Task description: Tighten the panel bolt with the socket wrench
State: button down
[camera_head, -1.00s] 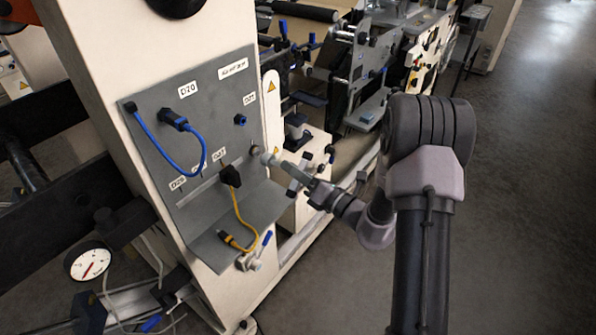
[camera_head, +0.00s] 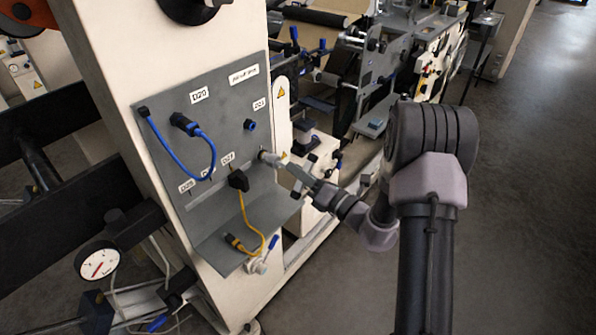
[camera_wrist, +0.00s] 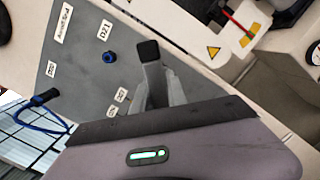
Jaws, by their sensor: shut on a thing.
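My gripper (camera_head: 303,176) is at the right edge of the grey panel (camera_head: 228,118). It is shut on the socket wrench (camera_head: 274,161), a light grey tool pointing left toward the panel.
A blue cable (camera_head: 180,165) loops on the panel's left. A black plug (camera_head: 238,180) with a yellow cable (camera_head: 254,225) hangs below centre, over a grey shelf. A blue fitting (camera_head: 250,125) sits above. Machine rollers stand behind; the floor at right is clear.

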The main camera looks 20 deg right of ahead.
jog(key=shift+p+x, duration=0.65)
jog(key=shift+x, duration=0.15)
dwell(1.6)
jog(key=shift+a, duration=0.1)
jog(key=m+p, duration=0.1)
jog(key=p, duration=0.1)
jog(key=shift+r+m+p, duration=0.15)
jog(key=shift+m+p, duration=0.15)
jog(key=shift+f+m, duration=0.25)
jog(key=shift+m, duration=0.15)
jog(key=shift+p, duration=0.3)
jog(key=shift+r+m+h+p, duration=0.2)
jog(key=shift+m+h+p, duration=0.1)
jog(key=shift+m+p, duration=0.55)
jog(key=shift+f+m+p, duration=0.15)
jog(key=shift+m+p, duration=0.2)
jog(key=shift+p, duration=0.25)
jog(key=shift+f, duration=0.15)
